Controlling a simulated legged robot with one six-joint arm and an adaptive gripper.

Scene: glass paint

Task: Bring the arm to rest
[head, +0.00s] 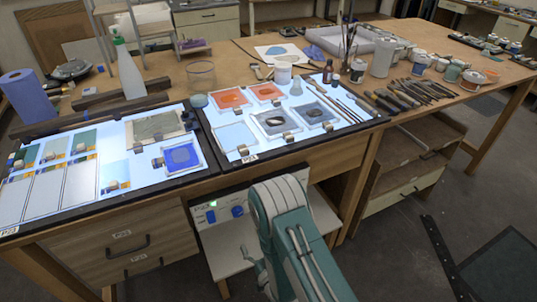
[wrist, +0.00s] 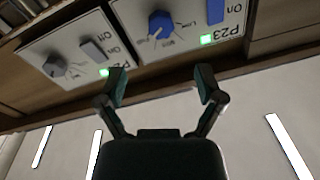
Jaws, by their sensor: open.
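My arm (head: 292,235) is teal and grey and reaches up from the bottom of the head view, bent in front of the bench. My gripper (wrist: 161,87) shows in the wrist view with its two dark fingers spread apart and nothing between them. Beyond the fingertips is a white control panel (wrist: 185,45) with a blue knob, a blue switch and a lit green lamp. In the head view the panel (head: 222,212) sits under the bench edge, left of my arm. Most of my gripper is hard to make out there.
Two lit light panels lie on the bench, holding glass samples, orange squares (head: 232,98) and a blue tile (head: 181,156).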

